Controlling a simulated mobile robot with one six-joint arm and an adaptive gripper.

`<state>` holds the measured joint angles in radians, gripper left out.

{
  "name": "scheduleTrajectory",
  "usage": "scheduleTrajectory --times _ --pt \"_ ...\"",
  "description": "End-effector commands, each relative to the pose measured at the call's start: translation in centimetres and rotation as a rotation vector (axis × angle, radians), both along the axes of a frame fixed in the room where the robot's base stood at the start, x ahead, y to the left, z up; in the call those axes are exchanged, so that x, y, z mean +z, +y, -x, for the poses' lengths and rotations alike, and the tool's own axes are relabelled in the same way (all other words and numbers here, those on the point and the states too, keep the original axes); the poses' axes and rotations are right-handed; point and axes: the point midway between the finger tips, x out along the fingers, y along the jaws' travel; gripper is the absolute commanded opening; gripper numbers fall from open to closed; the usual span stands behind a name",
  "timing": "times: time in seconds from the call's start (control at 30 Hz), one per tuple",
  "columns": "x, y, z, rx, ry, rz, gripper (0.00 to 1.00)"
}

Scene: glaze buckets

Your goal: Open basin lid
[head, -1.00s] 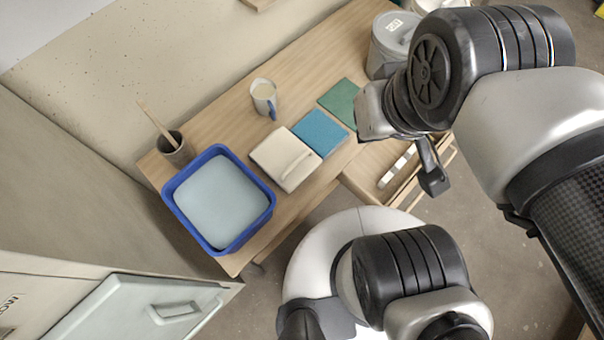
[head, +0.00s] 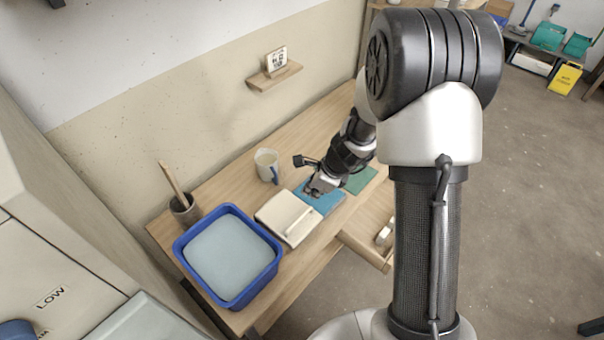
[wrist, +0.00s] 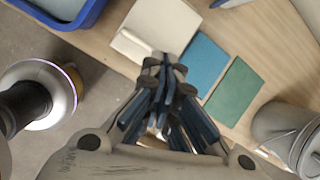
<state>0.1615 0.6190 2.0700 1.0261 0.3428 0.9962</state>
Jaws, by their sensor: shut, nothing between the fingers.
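A cream square lid-like piece (head: 280,212) with a raised bar handle lies on the wooden table, right of a blue basin (head: 262,277) full of pale blue-grey liquid. The basin's top is uncovered. The cream piece also shows in the wrist view (wrist: 140,32), just beyond my fingertips. My gripper (head: 313,190) is shut and empty. It is over the blue square tile (head: 327,201), right of the cream piece and apart from its handle. In the wrist view my gripper (wrist: 165,62) partly hides the near edges of the cream piece and blue tile (wrist: 206,62).
A green tile (head: 362,179) lies right of the blue one. A mug (head: 266,162) and a pot (head: 184,209) with a stick stand behind. An open drawer (head: 372,235) juts from the table front. The wrist view shows a grey lidded bucket (wrist: 283,125) at the right.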

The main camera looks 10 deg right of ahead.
Motion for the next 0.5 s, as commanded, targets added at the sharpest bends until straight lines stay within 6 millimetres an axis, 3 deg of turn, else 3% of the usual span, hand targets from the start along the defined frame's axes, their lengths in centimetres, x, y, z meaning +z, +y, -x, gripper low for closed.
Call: scheduleTrajectory --times 0.03,0.1,0.2,0.5 --pt "-2.6 -0.7 0.1 -0.091 0.043 -0.015 0.00" --pt "-5.2 -1.5 0.1 -0.203 0.085 -0.030 0.00" --pt "-7.7 -2.3 0.3 -0.314 0.123 -0.041 0.00" --pt "-11.8 -2.3 0.1 -0.384 0.149 -0.045 0.00"
